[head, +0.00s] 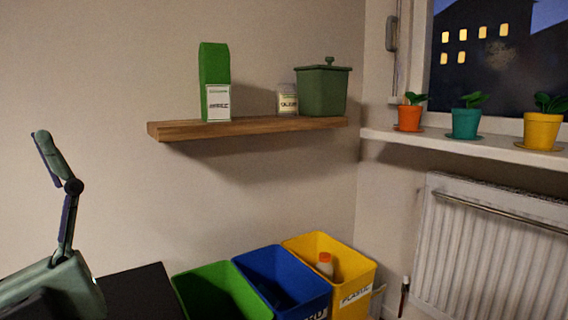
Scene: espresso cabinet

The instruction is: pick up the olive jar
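The olive jar (287,99) is a small pale jar with a light lid and a printed label that seems to read OLIVES. It stands upright on the wooden shelf (250,127). A green lidded canister (323,92) stands just to its right and overlaps its right edge. My gripper (42,148) shows only in part at the far left. One jointed finger points up, well left of the jar and apart from it. The other finger does not show, so its opening cannot be judged. Nothing is seen held at the visible fingertip.
A tall green carton (215,75) stands left on the shelf. Below are a green bin (215,290), a blue bin (285,278) and a yellow bin (335,262) holding a bottle. Several potted plants line the windowsill (470,148) above a radiator (490,240).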

